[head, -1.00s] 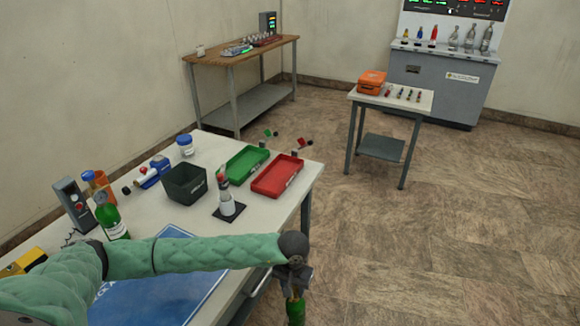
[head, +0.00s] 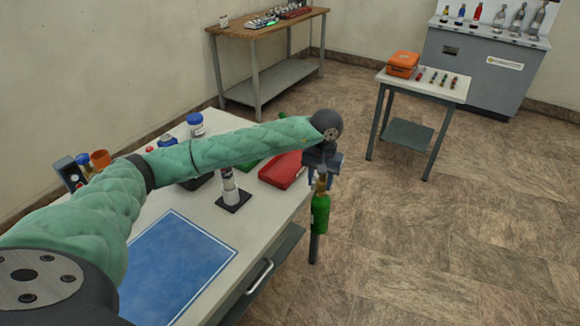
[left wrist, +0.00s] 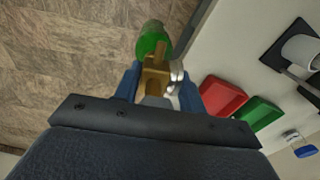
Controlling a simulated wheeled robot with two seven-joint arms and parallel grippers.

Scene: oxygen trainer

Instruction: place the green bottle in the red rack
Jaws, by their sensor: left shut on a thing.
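My left gripper (head: 322,172) is shut on the brass valve end of a green bottle (head: 320,214). The bottle hangs upright beyond the table's right edge, over the floor. In the left wrist view the green body (left wrist: 152,42) shows beyond the jaws (left wrist: 158,78). The red rack (head: 282,171), a shallow red tray on the white table, lies just left of the gripper and is partly hidden by my arm. In the left wrist view the red rack (left wrist: 221,97) is to the right of the jaws, apart from the bottle. My right gripper is not in view.
The green tray (left wrist: 262,113) lies beside the red one. A white device on a black base (head: 230,190) stands near the table's (head: 262,222) right edge. A blue mat (head: 178,262) lies in front. A side table with an orange case (head: 403,64) stands across open floor.

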